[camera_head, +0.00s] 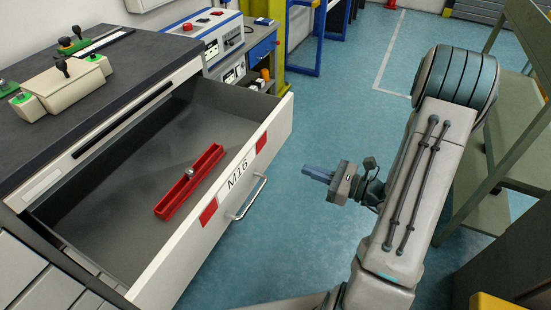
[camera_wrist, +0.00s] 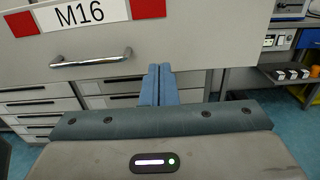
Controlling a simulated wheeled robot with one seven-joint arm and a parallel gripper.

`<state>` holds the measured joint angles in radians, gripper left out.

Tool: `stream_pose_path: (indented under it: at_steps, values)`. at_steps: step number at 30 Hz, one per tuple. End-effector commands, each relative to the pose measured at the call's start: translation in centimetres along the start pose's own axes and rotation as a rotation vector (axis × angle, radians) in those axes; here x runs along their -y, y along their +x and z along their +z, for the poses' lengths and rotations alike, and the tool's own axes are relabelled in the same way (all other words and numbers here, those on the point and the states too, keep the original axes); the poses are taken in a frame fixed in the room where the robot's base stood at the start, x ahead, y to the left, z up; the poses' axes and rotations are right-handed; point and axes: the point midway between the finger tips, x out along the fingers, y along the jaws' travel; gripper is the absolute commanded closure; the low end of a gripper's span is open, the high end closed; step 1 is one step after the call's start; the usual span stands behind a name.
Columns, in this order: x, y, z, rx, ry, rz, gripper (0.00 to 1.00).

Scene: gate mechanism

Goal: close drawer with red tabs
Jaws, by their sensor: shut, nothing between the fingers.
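The drawer (camera_head: 233,172) marked M16 stands pulled open from the cabinet on the left. Its white front has two red tabs, one (camera_head: 208,211) at the left of the label and one (camera_head: 261,143) at the right, and a metal bar handle (camera_head: 249,197). My gripper (camera_head: 305,171) is shut and empty, to the right of the drawer front and apart from it. In the wrist view, the drawer front (camera_wrist: 200,35) fills the top, with the handle (camera_wrist: 90,60) left of my blue fingers (camera_wrist: 158,72). The gap to the front is hard to judge there.
A red tray (camera_head: 190,180) with a small metal part lies inside the drawer. A green shelf rack (camera_head: 500,150) stands close on the right. Blue floor (camera_head: 330,110) is clear between.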

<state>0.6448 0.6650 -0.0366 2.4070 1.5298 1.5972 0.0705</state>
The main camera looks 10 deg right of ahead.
Motion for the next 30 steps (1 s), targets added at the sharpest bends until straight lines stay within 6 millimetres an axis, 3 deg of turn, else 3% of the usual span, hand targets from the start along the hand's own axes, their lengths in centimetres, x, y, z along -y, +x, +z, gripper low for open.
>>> stream_pose_path:
  at_steps: [9, 15, 21, 30]
  values:
    - [-0.1, 7.0, 0.1, 0.0, -0.001, 0.006, 1.0]
    - [-0.1, 9.8, 0.1, -0.001, -0.001, 0.005, 1.0]
    - [-0.1, 10.9, 0.1, 0.0, -0.002, 0.003, 1.0]
    - [-0.1, 10.9, 0.0, 0.0, -0.002, 0.002, 1.0]
